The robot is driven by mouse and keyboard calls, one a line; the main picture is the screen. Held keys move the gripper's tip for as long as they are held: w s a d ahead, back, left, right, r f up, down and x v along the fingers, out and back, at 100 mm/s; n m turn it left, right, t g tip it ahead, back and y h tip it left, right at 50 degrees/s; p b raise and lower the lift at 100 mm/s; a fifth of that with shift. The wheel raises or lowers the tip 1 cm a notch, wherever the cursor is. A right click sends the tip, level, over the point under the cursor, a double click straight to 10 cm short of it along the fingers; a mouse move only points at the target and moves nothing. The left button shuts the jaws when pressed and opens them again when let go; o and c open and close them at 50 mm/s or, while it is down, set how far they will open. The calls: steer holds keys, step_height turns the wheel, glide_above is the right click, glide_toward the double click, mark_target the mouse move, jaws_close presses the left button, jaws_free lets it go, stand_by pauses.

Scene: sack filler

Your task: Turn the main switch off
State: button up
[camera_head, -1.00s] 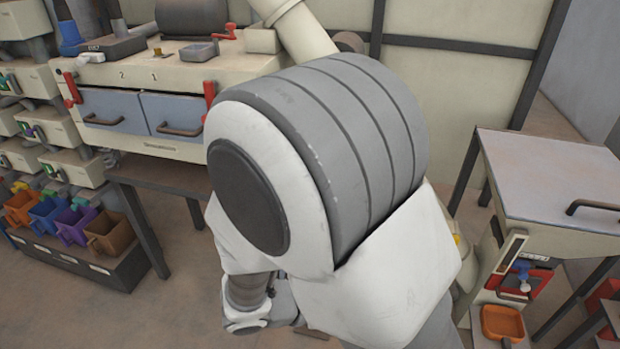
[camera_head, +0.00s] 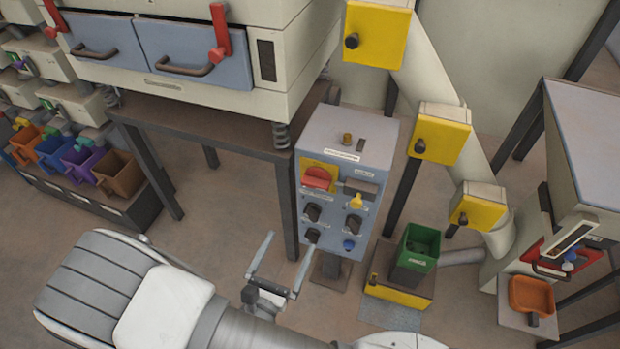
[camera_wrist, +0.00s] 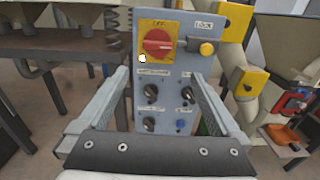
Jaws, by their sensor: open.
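The main switch (camera_head: 317,178) is a red rotary knob on a yellow plate, high on the front of a grey-blue control box (camera_head: 346,135). In the wrist view the red switch (camera_wrist: 158,43) is ahead, above and between my fingers, with its grip bar roughly level and lettering on the plate above it. My gripper (camera_head: 289,238) is open and empty, in front of the box and below the switch in the head view. In the wrist view my gripper (camera_wrist: 159,75) has its fingers spread at either side of the panel. I cannot tell its exact distance from the panel.
Black knobs (camera_wrist: 151,92) and a blue button (camera_wrist: 181,124) sit below the switch, and a yellow-ended part (camera_wrist: 207,48) juts out to its right. A table (camera_head: 200,126) stands left of the box. A green bin (camera_head: 420,243) stands at its right.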

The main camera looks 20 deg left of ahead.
glide_toward(313, 187)
steer(key=shift+y, duration=0.3)
steer(key=w, duration=0.6)
steer(key=w+d, duration=0.1)
steer(key=w, duration=0.2)
steer(key=shift+w+d+b, duration=0.1)
steer(key=shift+w+b, duration=0.25)
steer(key=c, duration=1.1)
steer(key=shift+o, duration=0.2)
